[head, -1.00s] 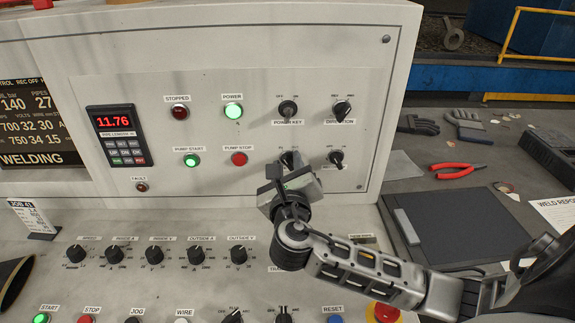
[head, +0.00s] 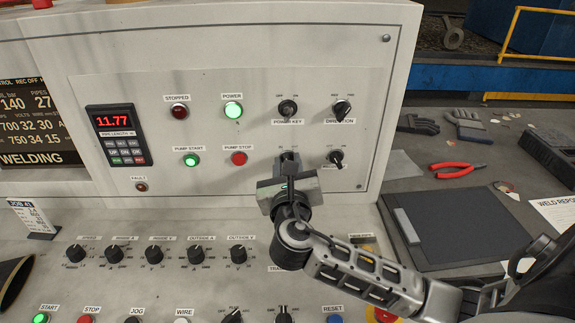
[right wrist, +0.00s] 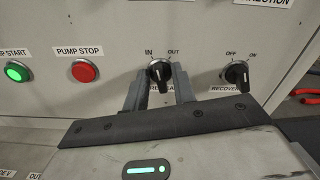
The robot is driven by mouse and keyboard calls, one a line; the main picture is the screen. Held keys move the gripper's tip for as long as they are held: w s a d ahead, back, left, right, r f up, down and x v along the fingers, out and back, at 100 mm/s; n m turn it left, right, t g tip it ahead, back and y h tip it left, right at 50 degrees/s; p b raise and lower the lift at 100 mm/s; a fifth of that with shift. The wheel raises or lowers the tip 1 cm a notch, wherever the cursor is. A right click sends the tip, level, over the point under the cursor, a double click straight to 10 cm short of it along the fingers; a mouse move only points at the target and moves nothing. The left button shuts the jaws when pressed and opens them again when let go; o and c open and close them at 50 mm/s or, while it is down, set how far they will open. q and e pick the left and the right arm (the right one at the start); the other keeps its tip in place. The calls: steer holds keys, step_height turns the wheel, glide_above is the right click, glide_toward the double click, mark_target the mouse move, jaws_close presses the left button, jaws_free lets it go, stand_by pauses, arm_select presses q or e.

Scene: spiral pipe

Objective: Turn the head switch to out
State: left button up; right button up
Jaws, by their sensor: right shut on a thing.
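The head switch (right wrist: 160,71) is a black rotary knob on the upright panel, with IN at its upper left and OUT at its upper right in the right wrist view. In the head view the knob (head: 289,157) shows just above my right gripper (head: 288,170), partly hidden by it. In the right wrist view the two fingers of my right gripper (right wrist: 160,88) stand on either side of the knob, shut on it. I cannot tell for sure which mark the knob points at. My left gripper is not in view.
The recovery knob (right wrist: 236,74) is close to the right. The red pump stop button (head: 239,158) and green pump start button (head: 191,160) are to the left. The power key (head: 288,108) and direction knob (head: 342,109) are above. A clipboard (head: 450,230) lies on the right table.

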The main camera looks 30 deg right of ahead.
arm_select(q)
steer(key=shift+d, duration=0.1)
arm_select(e)
steer(key=shift+s+d+f+m, duration=0.1)
steer(key=shift+m, duration=4.1)
steer(key=o, duration=0.6)
steer(key=shift+o, duration=0.2)
